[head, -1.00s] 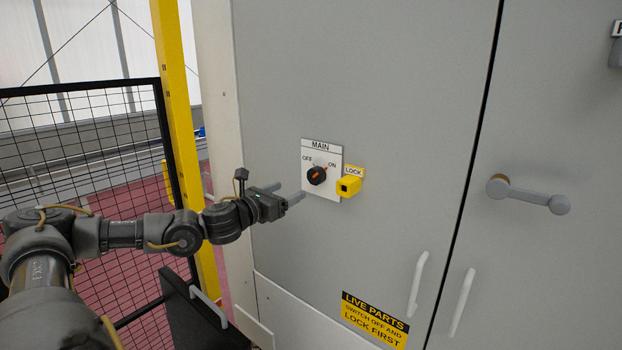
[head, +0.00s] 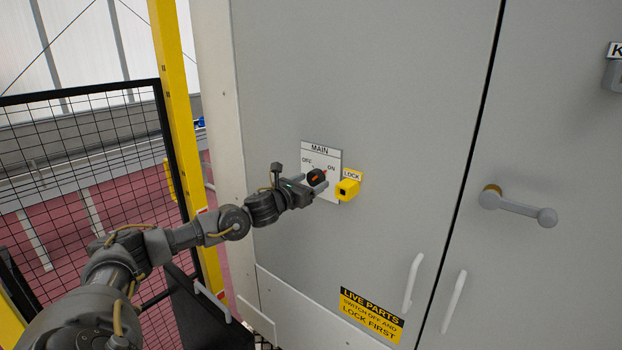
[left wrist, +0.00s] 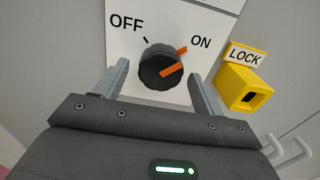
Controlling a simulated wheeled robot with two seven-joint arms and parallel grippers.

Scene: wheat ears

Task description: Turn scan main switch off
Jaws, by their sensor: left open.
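The main switch is a round black knob (head: 316,178) with an orange pointer, on a white plate (head: 334,159) marked MAIN, OFF and ON. In the left wrist view the knob (left wrist: 160,68) has its orange pointer turned toward ON at the upper right. My left gripper (head: 314,183) is open at the plate. Its fingers stand on either side of the knob in the left wrist view (left wrist: 160,84), with gaps to it on both sides. I cannot tell how far the fingertips reach along the knob. My right gripper is not in view.
A yellow LOCK block (head: 347,189) sits just right of the switch plate, close to the right finger. The grey cabinet door (head: 400,100) is flat around it. A lever handle (head: 518,207) is farther right. A black mesh fence (head: 80,180) and yellow post (head: 178,110) stand left.

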